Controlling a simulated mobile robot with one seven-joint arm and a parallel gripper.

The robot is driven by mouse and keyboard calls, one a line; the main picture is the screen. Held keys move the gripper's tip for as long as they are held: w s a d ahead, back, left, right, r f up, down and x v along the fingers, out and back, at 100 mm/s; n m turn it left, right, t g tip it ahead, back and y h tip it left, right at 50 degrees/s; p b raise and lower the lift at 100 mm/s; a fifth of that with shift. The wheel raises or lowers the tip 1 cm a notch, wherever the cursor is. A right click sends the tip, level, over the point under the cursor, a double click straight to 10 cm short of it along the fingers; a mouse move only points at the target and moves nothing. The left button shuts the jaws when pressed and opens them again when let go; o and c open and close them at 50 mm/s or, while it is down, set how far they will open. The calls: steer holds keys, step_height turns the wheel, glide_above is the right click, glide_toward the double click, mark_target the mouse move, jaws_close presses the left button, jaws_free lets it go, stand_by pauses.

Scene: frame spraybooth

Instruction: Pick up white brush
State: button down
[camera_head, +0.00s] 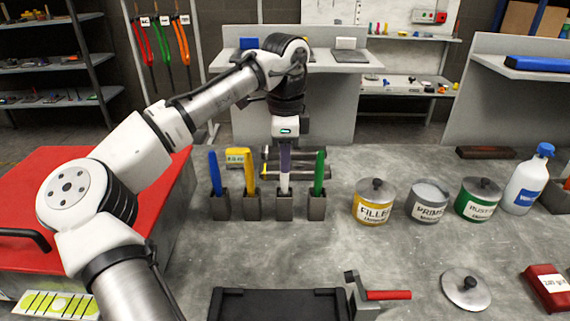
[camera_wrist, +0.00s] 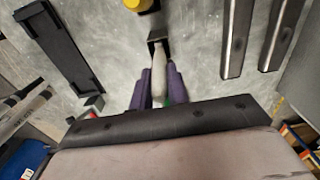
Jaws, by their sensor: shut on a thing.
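The white brush (camera_head: 285,184) stands upright in the third grey holder (camera_head: 285,208) from the left in the head view. My gripper (camera_head: 284,162) points down over it, with its purple fingers around the upper part of the brush. In the wrist view the white brush (camera_wrist: 158,74) shows between the two purple fingers (camera_wrist: 157,85), which are shut on it. The lower end of the brush is in its dark holder (camera_wrist: 157,38). The top of the brush is hidden by my gripper.
Blue (camera_head: 214,172), yellow (camera_head: 249,172) and green (camera_head: 319,172) brushes stand in neighbouring holders. Lidded cans (camera_head: 373,206) and a white bottle (camera_head: 525,183) stand to the right. A black tray (camera_head: 277,292) lies in front. The bench between is clear.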

step_height(320, 180, up, 19)
steer(key=p, duration=0.2)
steer(key=shift+p, duration=0.4)
steer(key=shift+f, duration=0.15)
stand_by(1.9)
